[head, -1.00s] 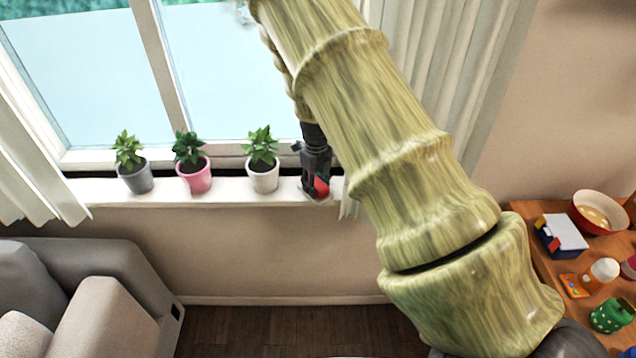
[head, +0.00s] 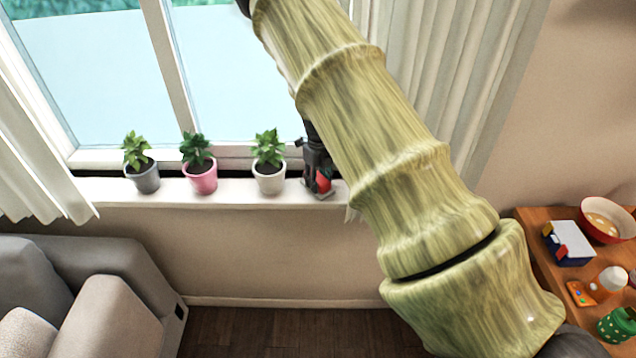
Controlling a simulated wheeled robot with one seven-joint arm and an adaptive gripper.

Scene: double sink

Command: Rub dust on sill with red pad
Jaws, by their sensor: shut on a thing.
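My gripper (head: 318,182) points down at the right end of the white window sill (head: 228,198), shut on the red pad (head: 324,181). Only part of the pad shows between the dark fingers, low at the sill surface. I cannot tell whether it touches the sill. My arm hides the area right of the gripper. No dust can be made out on the visible sill.
Three potted plants stand on the sill left of my gripper: a grey pot (head: 143,178), a pink pot (head: 201,178) and a white pot (head: 269,180), the nearest. Curtains (head: 40,150) hang at both sides. A grey sofa (head: 85,290) and a wooden table (head: 545,262) flank the floor.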

